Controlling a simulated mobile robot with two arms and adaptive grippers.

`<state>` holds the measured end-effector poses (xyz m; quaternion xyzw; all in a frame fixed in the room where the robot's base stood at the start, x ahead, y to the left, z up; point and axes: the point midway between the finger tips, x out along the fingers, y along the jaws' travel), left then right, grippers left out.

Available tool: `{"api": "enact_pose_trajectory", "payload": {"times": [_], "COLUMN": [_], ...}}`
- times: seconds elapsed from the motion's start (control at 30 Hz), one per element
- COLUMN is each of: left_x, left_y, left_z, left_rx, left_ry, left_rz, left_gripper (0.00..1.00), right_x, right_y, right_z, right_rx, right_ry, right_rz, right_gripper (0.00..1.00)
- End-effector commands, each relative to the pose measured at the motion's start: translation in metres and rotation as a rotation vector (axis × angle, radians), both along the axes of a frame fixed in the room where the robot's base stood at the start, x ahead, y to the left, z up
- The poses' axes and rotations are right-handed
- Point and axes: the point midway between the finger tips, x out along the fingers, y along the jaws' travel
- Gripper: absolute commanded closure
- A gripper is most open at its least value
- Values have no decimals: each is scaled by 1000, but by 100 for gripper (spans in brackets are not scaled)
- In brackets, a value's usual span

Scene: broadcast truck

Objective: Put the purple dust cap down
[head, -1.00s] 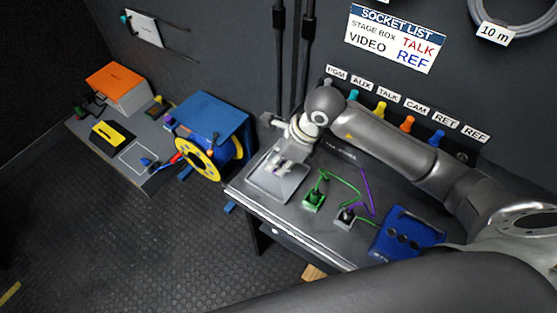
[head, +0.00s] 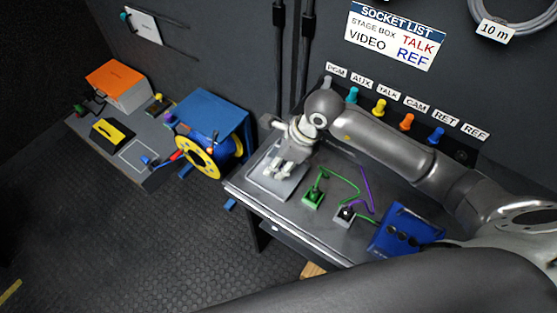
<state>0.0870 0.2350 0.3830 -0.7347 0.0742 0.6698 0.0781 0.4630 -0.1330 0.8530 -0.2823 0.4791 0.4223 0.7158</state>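My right gripper (head: 279,172) comes in on the arm from the right. It points down over a grey tray (head: 262,188) at the left end of the bench. Its fingers are small and pale here, and I cannot tell whether they are apart or shut on something. I cannot make out a purple dust cap at the gripper; the fingers may hide it. A small purple thing (head: 168,119) shows on the far left table beside the blue case, too small to identify. My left gripper is not in view.
A blue and yellow cable reel (head: 196,160) stands left of the bench.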

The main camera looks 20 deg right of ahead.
Motion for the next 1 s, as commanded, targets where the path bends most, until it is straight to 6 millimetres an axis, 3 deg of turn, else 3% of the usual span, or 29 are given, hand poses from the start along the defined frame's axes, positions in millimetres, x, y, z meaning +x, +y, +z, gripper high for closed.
{"api": "enact_pose_trajectory", "payload": {"times": [0.17, 0.6, 0.8, 1.0], "left_x": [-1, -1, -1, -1], "left_y": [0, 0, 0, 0], "left_z": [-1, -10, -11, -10], "left_rx": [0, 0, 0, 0], "left_ry": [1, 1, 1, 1], "left_rz": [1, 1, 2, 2], "left_gripper": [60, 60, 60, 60], "right_x": [-2, -18, -22, -22], "right_y": [-6, -35, -40, -40], "right_z": [18, 99, 112, 113], "right_rx": [0, -1, 0, 0], "right_ry": [-6, -4, 0, 0], "right_rz": [1, 0, 0, 0], "right_gripper": [62, 62, 62, 62]}}
